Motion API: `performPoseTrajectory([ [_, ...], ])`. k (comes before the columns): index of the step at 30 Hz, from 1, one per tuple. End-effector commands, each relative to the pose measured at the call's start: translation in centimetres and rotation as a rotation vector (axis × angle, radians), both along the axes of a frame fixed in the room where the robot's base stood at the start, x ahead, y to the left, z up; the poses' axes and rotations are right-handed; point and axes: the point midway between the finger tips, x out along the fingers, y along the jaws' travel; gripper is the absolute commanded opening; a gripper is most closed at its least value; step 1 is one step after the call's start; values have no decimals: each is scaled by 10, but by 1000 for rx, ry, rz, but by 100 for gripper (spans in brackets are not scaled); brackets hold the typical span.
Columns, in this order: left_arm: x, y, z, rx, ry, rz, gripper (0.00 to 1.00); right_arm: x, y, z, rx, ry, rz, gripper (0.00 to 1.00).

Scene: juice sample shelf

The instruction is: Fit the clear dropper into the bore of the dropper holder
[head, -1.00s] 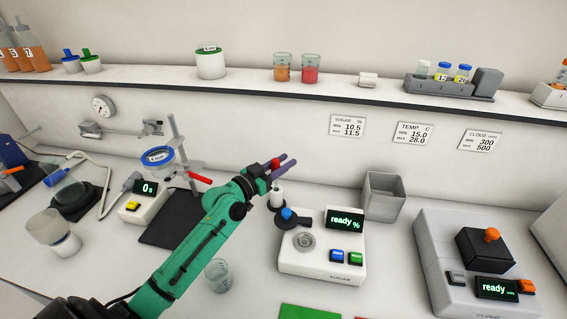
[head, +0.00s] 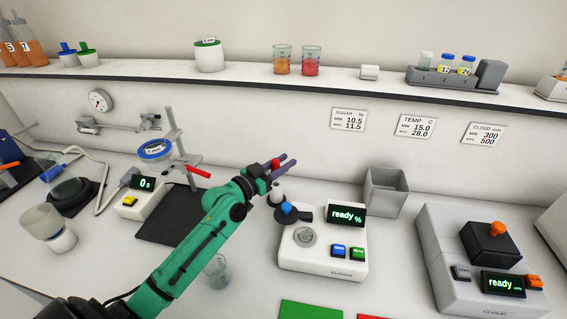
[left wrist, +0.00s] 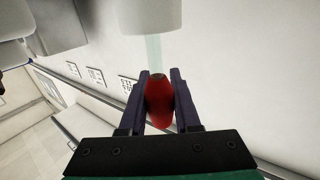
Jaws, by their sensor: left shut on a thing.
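My left gripper (head: 281,167) is shut on the red bulb of the clear dropper (left wrist: 160,103). The dropper's clear tube runs away from the bulb toward a white cylinder, the dropper holder (left wrist: 150,14), in the left wrist view. The tube's far end meets the holder's near edge there; how deep it sits in the bore is hidden. In the head view, the white dropper holder (head: 277,191) stands just below the gripper, behind the sugar meter, and the red bulb shows between the fingers. My right gripper is not in view.
The sugar meter (head: 322,250) with a blue-knobbed part stands close in front of the holder. A grey open bin (head: 385,192) is to the right, and a glass beaker (head: 217,272) is by my forearm. A stand with a blue ring (head: 155,150) is left.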

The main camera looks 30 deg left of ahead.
Motion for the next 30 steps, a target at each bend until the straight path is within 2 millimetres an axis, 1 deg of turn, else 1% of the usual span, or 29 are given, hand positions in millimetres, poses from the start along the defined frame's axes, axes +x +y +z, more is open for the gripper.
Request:
performPoseTrajectory([
  [8, 0, 0, -7, 0, 0, 0, 9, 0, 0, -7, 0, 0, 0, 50],
  [12, 0, 0, -6, 0, 0, 0, 9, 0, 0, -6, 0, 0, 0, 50],
  [13, 0, 0, -6, 0, 0, 0, 35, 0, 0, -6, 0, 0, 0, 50],
  [14, 0, 0, -6, 0, 0, 0, 46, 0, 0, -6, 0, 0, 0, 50],
  [15, 0, 0, -6, 0, 0, 0, 62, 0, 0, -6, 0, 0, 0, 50],
  [16, 0, 0, -6, -1, 0, 0, 66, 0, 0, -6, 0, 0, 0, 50],
  [26, -2, 1, -7, 0, 1, 0, 66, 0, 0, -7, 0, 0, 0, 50],
  [29, -11, 4, -9, 1, 3, 1, 66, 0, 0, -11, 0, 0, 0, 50],
  [30, -17, 6, -10, 2, 3, 1, 66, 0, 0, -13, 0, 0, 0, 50],
])
